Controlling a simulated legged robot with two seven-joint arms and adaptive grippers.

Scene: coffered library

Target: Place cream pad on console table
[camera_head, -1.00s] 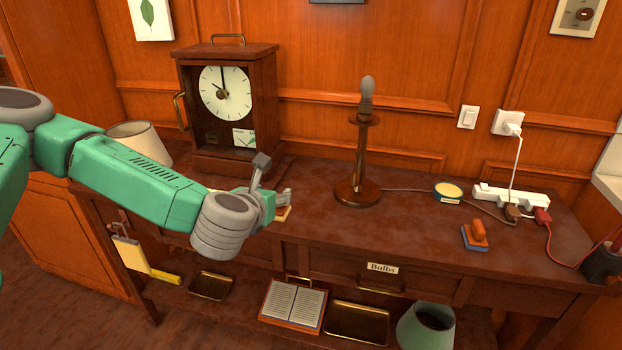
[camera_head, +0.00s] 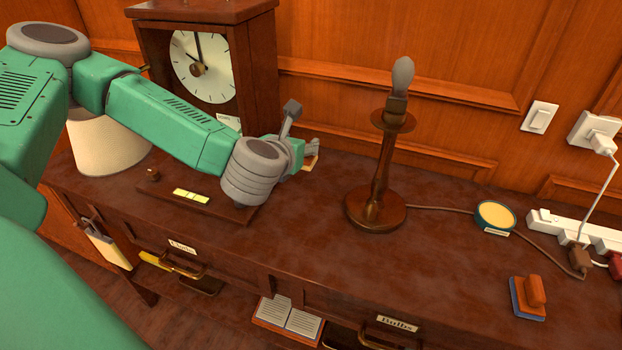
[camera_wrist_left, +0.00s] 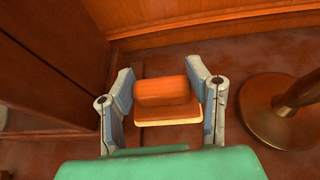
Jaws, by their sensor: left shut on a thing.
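The cream pad (camera_head: 312,162), with an orange block handle (camera_wrist_left: 162,91) on top, is between the fingers of my left gripper (camera_head: 302,130). In the left wrist view its cream edge (camera_wrist_left: 168,122) shows under the handle, and the gripper is shut on it. In the head view most of the pad is hidden behind the gripper. The console table (camera_head: 300,225) is below, and the pad appears to be just above its back part, between the clock and the lamp stand. My right gripper is not in view.
A cabinet clock (camera_head: 203,67) stands left of the gripper, and a lamp stand (camera_head: 380,170) with a bulb stands right. Farther right are a round yellow-topped tin (camera_head: 495,216), a blue pad with orange handle (camera_head: 527,298) and a power strip (camera_head: 560,228). The table's front middle is clear.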

